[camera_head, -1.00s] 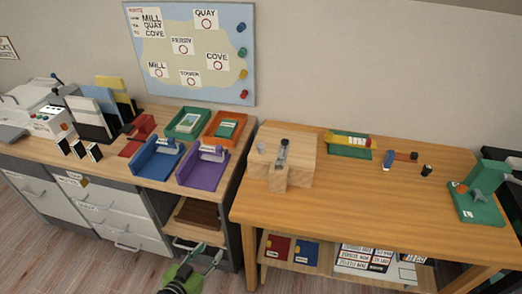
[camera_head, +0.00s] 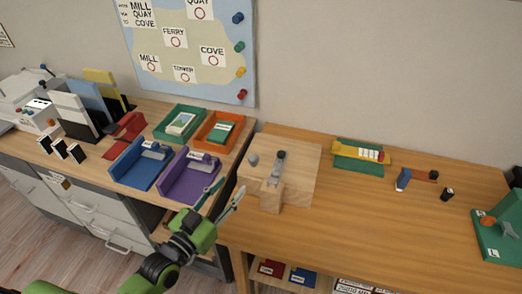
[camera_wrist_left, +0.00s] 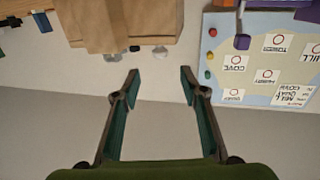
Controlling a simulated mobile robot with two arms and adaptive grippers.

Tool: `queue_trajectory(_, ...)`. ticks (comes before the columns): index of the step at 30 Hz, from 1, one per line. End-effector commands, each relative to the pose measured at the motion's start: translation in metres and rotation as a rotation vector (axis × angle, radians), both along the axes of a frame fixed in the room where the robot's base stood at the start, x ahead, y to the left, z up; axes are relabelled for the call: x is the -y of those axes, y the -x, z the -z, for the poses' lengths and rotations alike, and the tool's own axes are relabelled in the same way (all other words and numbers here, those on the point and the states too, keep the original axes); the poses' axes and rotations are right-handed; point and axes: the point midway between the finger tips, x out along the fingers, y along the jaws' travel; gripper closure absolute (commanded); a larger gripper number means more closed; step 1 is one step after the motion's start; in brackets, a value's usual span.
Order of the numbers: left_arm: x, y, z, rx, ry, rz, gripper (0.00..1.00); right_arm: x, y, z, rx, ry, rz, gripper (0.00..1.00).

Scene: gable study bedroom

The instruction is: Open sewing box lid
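No sewing box is plainly marked. A light wooden board or low box (camera_head: 300,167) lies at the left end of the wooden table, with a small wooden block (camera_head: 271,197) at its front and a grey, dark-topped metal piece (camera_head: 278,165) standing on it. I cannot tell whether this has a lid. It also shows upside down at the top of the left wrist view (camera_wrist_left: 120,25). My left gripper (camera_head: 232,184) is open and empty, just left of the wooden piece and apart from it; its fingers also show in the left wrist view (camera_wrist_left: 160,72). My right gripper is out of view.
Purple tray (camera_head: 207,190) and blue tray (camera_head: 130,172) stand on the left bench close to my gripper, with green and orange trays (camera_head: 225,121) behind. A yellow item on a green mat (camera_head: 355,165) and a green stand (camera_head: 500,248) are farther right. The table's front middle is clear.

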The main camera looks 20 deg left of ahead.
Motion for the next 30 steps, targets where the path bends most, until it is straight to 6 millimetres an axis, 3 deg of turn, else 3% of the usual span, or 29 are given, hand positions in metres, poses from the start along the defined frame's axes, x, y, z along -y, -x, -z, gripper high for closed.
queue_trajectory(5, 0.004, -0.015, -0.002, 0.003, 0.001, -0.001, 0.6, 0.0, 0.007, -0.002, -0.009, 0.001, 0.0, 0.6)
queue_trajectory(12, 0.016, -0.058, -0.003, 0.004, 0.002, 0.0, 0.6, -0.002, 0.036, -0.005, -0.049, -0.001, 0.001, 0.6)
queue_trajectory(21, 0.03, -0.109, -0.001, 0.001, 0.001, 0.0, 0.6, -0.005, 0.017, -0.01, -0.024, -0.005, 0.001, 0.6)
queue_trajectory(30, 0.037, -0.132, 0.0, 0.0, 0.0, 0.0, 0.6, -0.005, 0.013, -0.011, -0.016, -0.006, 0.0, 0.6)
